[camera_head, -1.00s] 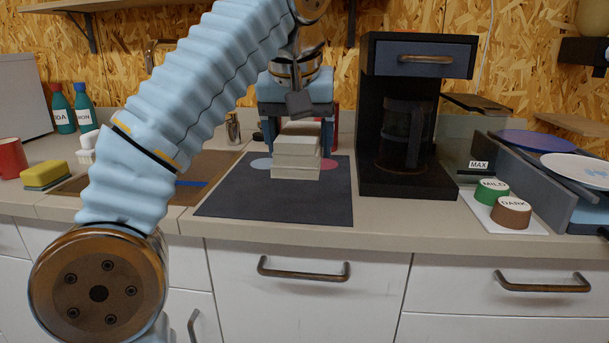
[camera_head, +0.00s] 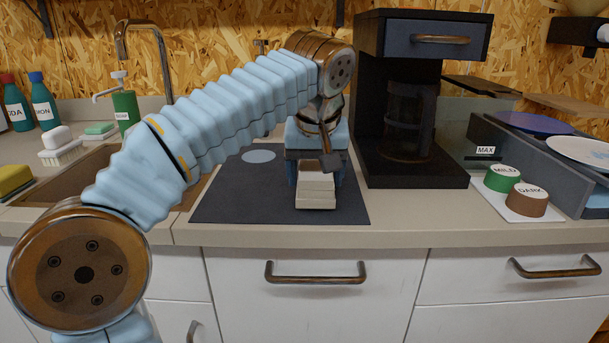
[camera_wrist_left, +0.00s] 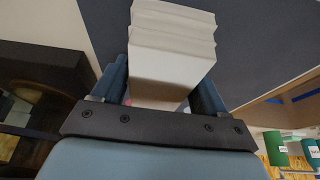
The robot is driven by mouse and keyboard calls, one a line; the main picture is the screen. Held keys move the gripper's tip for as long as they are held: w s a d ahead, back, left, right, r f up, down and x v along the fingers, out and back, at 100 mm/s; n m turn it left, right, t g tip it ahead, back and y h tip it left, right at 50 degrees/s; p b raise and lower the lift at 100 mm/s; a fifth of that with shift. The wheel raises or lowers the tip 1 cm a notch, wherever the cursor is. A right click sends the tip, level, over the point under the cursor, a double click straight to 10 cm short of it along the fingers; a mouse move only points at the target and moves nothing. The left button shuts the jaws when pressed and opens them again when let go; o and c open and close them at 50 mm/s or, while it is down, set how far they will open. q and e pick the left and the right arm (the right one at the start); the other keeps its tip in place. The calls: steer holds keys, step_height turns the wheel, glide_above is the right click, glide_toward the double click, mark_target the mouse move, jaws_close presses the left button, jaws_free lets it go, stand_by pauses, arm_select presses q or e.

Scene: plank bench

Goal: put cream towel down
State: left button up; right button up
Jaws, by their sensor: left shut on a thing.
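The cream towel (camera_head: 316,189) is a small folded stack with several layers. My left gripper (camera_head: 316,172) is shut on it, with one blue finger on each side. In the head view the towel is over the right front part of the dark mat (camera_head: 240,195); I cannot tell whether it touches the mat. In the left wrist view the towel (camera_wrist_left: 172,45) juts out from between the fingers of the left gripper (camera_wrist_left: 160,90), with the dark mat behind it. My right gripper is not in view.
A black coffee machine (camera_head: 370,120) stands close to the right of my left gripper. A sink (camera_head: 90,176) lies to the left. MILD (camera_head: 502,178) and DARK (camera_head: 527,201) pots stand at the right.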

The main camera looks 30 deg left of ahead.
arm_select(q)
steer(key=shift+s+d+f, duration=0.15)
steer(key=shift+s+f, duration=0.05)
steer(key=shift+f, duration=0.05)
steer(key=shift+w+f, duration=0.1)
steer(key=shift+w, duration=0.1)
steer(key=shift+f, duration=0.15)
steer(key=o, duration=1.2)
steer(key=shift+c, duration=0.2)
steer(key=shift+s+r, duration=0.1)
steer(key=shift+r, duration=0.25)
steer(key=v, duration=1.1)
steer(key=shift+s+d+r, duration=0.1)
steer(key=shift+r, duration=0.2)
